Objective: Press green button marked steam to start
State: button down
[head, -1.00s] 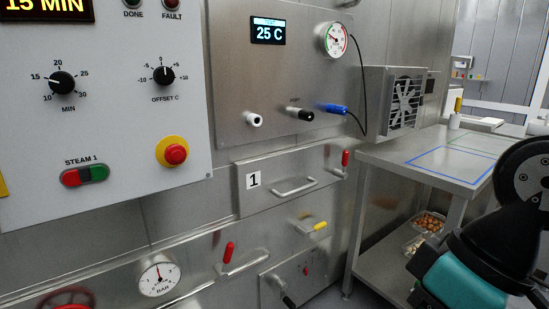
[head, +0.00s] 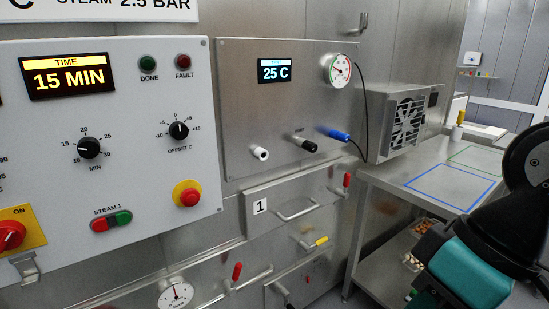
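The green button (head: 122,217) is the right half of a red-and-green rocker under the label "STEAM 1" (head: 107,210) on the light grey control panel (head: 140,110). The red half (head: 100,224) is beside it on the left. Nothing covers the button. My arm, black and teal, shows at the right edge, well apart from the panel. My gripper is not in view.
A red emergency knob (head: 188,194) on a yellow base sits right of the rocker. A red switch (head: 10,236) on a yellow plate is at left. A drawer marked 1 (head: 290,205) and a steel table (head: 400,178) stand to the right.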

aim_at(124, 218)
jog(key=u, duration=1.35)
